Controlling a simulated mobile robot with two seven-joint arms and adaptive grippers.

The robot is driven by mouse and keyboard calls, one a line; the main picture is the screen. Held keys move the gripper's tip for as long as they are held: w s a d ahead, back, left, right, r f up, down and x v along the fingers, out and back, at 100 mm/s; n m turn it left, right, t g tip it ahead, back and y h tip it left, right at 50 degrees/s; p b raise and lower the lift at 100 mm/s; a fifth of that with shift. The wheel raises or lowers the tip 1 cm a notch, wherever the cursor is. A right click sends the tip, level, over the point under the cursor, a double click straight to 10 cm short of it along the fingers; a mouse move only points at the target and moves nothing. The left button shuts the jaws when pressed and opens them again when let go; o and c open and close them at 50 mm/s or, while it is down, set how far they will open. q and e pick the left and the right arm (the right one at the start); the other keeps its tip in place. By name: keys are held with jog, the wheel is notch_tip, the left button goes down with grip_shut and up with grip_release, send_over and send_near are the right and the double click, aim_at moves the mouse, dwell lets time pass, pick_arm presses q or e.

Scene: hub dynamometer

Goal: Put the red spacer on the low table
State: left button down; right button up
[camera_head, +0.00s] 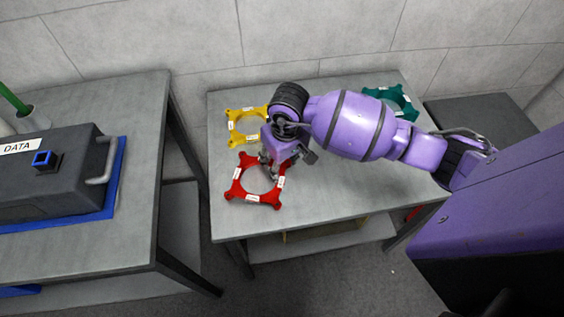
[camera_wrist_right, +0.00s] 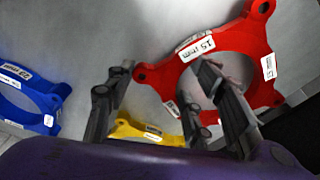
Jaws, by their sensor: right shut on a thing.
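The red spacer (camera_head: 238,190) is a flat ring with lobed corners and white labels. In the head view it is at the left front part of the grey table (camera_head: 330,205); I cannot tell whether it rests on the top or is just above it. My right gripper (camera_head: 271,170) is at its far right side, shut on its rim. In the right wrist view the red spacer (camera_wrist_right: 222,42) is at the upper right, with one finger of my right gripper (camera_wrist_right: 163,68) over the ring's opening and the other outside. My left gripper is not in view.
A yellow spacer (camera_head: 234,127) lies behind the red one, and a teal spacer (camera_head: 405,105) at the back right. The wrist view shows a blue spacer (camera_wrist_right: 28,100). A left bench (camera_head: 110,240) holds a dark case (camera_head: 50,185). A dark surface (camera_head: 480,115) stands right.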

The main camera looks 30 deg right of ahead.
jog(key=shift+w+f, duration=0.1)
jog(key=shift+f, duration=0.05)
jog(key=shift+f+b, duration=0.55)
jog(key=shift+f, duration=0.1)
jog(key=o, duration=1.2)
jog(key=shift+o, duration=0.2)
jog(key=shift+r, duration=0.1)
